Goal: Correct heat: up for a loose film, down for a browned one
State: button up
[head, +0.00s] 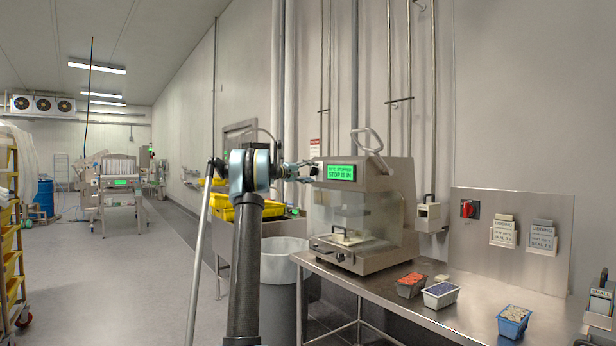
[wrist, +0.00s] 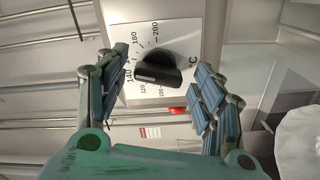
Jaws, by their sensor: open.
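The tray sealer (head: 372,215) stands on the steel bench with a green display (head: 341,172); its lower line seems to read STOP IS IN. My gripper (wrist: 162,64) is open, with one blue-padded finger on either side of the knob; contact is unclear. In the head view my gripper (head: 300,171) is at the sealer's left side, and the knob is hard to make out.
Trays with red (head: 411,285), whitish-purple (head: 440,293) and beige (head: 512,321) contents stand on the bench (head: 470,318). A lined bin (head: 284,290) stands left of the bench.

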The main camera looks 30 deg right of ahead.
jog(key=c, duration=1)
jog(key=shift+c, duration=0.2)
jog(key=shift+n, duration=1.7)
jog(key=shift+f, duration=0.1)
jog(key=o, duration=1)
jog(key=shift+o, duration=0.2)
jog(key=shift+a, duration=0.1)
